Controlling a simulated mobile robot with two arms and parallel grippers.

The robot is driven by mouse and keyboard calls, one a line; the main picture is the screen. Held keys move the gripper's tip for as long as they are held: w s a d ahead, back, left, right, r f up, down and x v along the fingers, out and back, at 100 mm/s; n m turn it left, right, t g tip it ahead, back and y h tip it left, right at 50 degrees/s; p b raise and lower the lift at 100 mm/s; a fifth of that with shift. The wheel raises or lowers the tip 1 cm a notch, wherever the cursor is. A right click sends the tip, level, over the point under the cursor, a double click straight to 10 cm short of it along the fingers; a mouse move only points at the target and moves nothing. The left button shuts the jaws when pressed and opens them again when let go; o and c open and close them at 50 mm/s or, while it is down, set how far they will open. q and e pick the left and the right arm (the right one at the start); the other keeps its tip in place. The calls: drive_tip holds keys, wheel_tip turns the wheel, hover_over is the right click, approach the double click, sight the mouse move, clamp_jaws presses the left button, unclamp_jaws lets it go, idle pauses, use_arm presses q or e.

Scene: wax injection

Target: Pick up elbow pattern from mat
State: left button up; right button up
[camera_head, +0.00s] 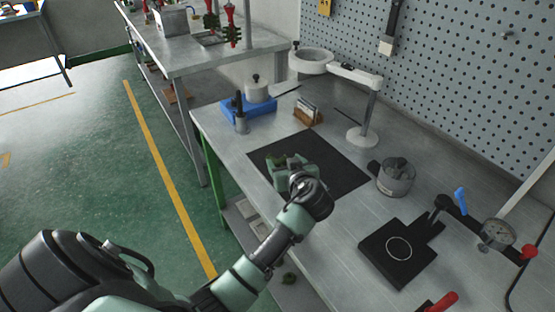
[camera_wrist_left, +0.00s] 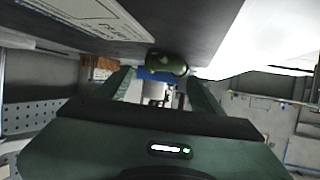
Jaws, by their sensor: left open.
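The dark mat (camera_head: 340,165) lies flat on the metal bench in the head view. My left gripper (camera_head: 292,163) is low over the mat's middle, with its jaws open. In the left wrist view, a rounded olive-green piece, likely the elbow pattern (camera_wrist_left: 168,65), sits at the dark mat (camera_wrist_left: 190,25), just beyond and between the two open fingers of my left gripper (camera_wrist_left: 160,85). I cannot tell whether the fingers touch it. My right gripper does not show.
A blue tray (camera_head: 262,107), a small card holder (camera_head: 307,114) and a white ring lamp (camera_head: 362,137) stand beyond the mat. A grey pot (camera_head: 394,178) is close to its right. A black plate (camera_head: 378,258) and gauge (camera_head: 497,233) are nearer right.

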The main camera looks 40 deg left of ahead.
sight(280, 162)
use_arm(q)
drive_tip(key=shift+x, duration=1.45)
drive_tip(key=c, duration=1.2)
drive_tip(key=shift+r, duration=0.1)
